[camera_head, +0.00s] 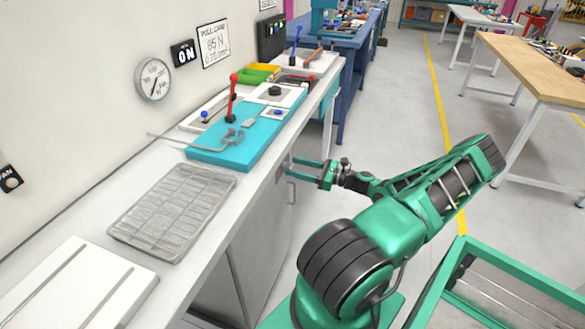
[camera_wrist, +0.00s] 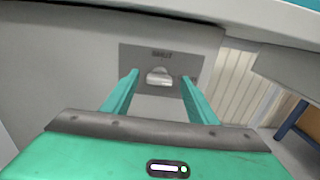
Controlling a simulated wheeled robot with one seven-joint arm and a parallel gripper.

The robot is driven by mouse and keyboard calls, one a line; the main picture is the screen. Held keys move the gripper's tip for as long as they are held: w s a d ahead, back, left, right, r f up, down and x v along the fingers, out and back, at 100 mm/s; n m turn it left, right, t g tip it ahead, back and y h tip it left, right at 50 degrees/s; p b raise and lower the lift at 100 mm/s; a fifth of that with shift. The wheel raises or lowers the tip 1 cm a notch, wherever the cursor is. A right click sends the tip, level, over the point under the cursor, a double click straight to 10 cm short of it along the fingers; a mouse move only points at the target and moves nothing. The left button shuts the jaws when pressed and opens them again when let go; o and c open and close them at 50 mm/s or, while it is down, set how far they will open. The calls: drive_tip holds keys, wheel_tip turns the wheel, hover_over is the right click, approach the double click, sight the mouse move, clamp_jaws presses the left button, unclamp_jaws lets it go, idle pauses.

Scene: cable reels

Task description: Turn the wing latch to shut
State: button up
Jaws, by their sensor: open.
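The wing latch (camera_wrist: 159,77) is a small pale metal piece on a darker grey plate (camera_wrist: 192,58) on the cabinet front, in the wrist view. Its wing looks roughly level. A small label above it is too blurred to read surely. My gripper (camera_wrist: 160,80) is open, with one teal finger at each side of the latch and a gap on both sides. I cannot tell how far the fingertips are from the plate. In the head view my gripper (camera_head: 294,168) is beside the bench cabinet (camera_head: 262,222), below the worktop edge. The latch is not discernible there.
The white worktop (camera_head: 150,170) overhangs the cabinet. On it are a grey compartment tray (camera_head: 172,212) and a teal board (camera_head: 225,152) with a red lever. A green frame (camera_head: 440,275) stands at lower right.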

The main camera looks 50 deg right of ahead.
drive_tip(key=shift+x, duration=0.8)
drive_tip(key=shift+c, duration=0.7)
drive_tip(key=c, duration=0.9)
